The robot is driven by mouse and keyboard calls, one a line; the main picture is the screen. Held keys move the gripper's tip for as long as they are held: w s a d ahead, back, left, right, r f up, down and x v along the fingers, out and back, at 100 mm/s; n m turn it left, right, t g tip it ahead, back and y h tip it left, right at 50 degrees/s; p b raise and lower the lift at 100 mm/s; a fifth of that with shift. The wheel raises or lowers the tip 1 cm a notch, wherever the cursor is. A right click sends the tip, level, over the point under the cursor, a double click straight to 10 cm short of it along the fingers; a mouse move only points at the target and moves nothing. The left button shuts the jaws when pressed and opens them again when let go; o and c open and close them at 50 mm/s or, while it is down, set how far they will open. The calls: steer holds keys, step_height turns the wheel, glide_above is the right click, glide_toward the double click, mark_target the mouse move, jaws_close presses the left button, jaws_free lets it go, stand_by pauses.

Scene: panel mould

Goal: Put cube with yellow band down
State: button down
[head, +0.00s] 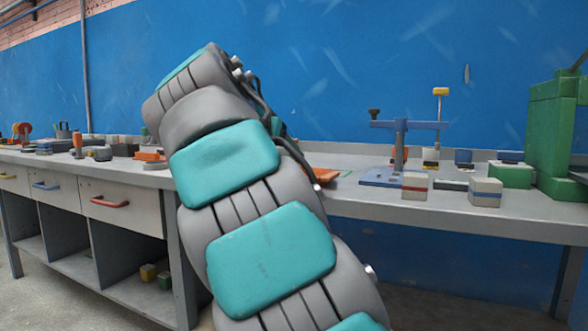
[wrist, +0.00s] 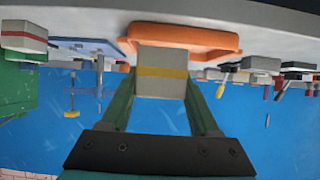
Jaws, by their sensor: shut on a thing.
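The cube with the yellow band (wrist: 162,60) is pale grey and sits between the two green fingers of my gripper (wrist: 163,92) in the wrist view, which looks upside down. My gripper is shut on it. An orange tray (wrist: 215,42) lies on the bench right behind the cube; I cannot tell whether the cube touches it. In the head view my arm hides the gripper and the held cube; only an edge of the orange tray (head: 326,174) shows beside the arm.
A cube with a red band (head: 414,187) and one with a blue band (head: 485,192) stand on the grey bench (head: 520,221) to the right. A blue clamp stand (head: 399,148) is behind them. A green machine (head: 556,130) stands at far right. Tools crowd the left bench.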

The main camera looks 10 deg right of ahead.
steer(key=w+d+p, duration=0.1)
steer(key=w, duration=0.2)
steer(key=w+d+p, duration=0.1)
steer(key=w, duration=0.3)
steer(key=w+d+p, duration=0.1)
steer(key=w, duration=0.2)
steer(key=shift+w+d+f, duration=0.25)
steer(key=shift+f, duration=0.15)
steer(key=shift+w+d+f, duration=0.15)
steer(key=shift+w+d, duration=0.1)
steer(key=shift+w, duration=0.35)
steer(key=shift+d+f+b, duration=0.1)
steer(key=shift+f+b, duration=0.55)
steer(key=shift+f, duration=1.15)
steer(key=shift+f+b, duration=0.1)
steer(key=shift+b, duration=0.2)
steer(key=shift+c, duration=0.6)
jaws_free()
